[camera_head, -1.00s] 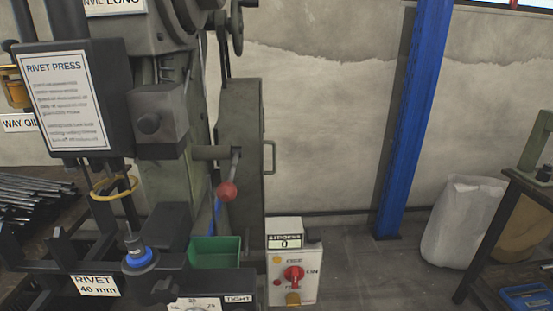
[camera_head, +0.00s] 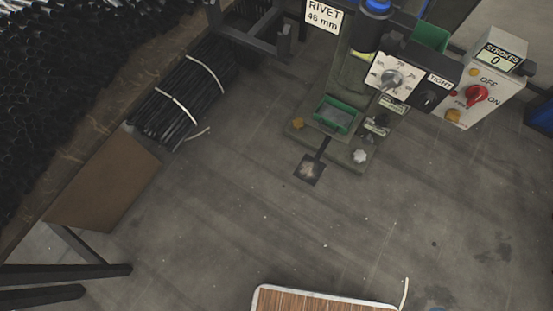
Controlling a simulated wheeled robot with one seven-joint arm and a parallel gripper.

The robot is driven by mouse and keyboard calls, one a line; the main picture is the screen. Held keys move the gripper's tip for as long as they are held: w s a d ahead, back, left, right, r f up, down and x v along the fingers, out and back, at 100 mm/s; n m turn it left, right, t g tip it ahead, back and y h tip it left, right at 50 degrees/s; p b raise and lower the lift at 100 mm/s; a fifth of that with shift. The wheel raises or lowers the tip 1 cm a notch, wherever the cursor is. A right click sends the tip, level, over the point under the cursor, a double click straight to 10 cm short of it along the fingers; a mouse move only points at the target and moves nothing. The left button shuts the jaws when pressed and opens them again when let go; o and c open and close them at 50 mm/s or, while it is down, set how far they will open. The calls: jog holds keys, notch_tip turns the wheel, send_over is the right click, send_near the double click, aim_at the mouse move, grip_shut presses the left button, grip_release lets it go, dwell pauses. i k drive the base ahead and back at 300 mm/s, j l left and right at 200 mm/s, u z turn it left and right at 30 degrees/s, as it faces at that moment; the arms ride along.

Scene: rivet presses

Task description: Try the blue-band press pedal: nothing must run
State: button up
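The press with the blue band (camera_head: 374,6) is at the top, cut off by the frame edge. A dark square pedal (camera_head: 308,170) with a pale worn patch lies low at the floor, joined by a thin bar to the press base (camera_head: 345,150). The switch box (camera_head: 487,100) has a red knob (camera_head: 477,95) between OFF and ON markings; I cannot tell surely which it points to. The strokes counter (camera_head: 497,58) reads 0. A sign (camera_head: 323,14) says RIVET 46 mm. My gripper is not in view, so nothing of it shows near the pedal.
A dial panel (camera_head: 391,78) and a TIGHT knob (camera_head: 429,97) sit on the press front. Bundled black rods (camera_head: 180,100) lie left, beside a brown sheet (camera_head: 103,182). A white-edged wooden board (camera_head: 320,299) is at the bottom. Floor around the pedal is clear.

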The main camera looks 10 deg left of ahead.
aim_at(310, 168)
jog(key=u, duration=0.3)
jog(key=i+j, duration=0.25)
jog(key=j, duration=0.15)
jog(key=i+j, duration=0.25)
jog(key=j, duration=0.2)
jog(key=i+j, duration=0.25)
jog(key=j, duration=0.15)
jog(key=i+j, duration=0.25)
jog(key=j, duration=0.2)
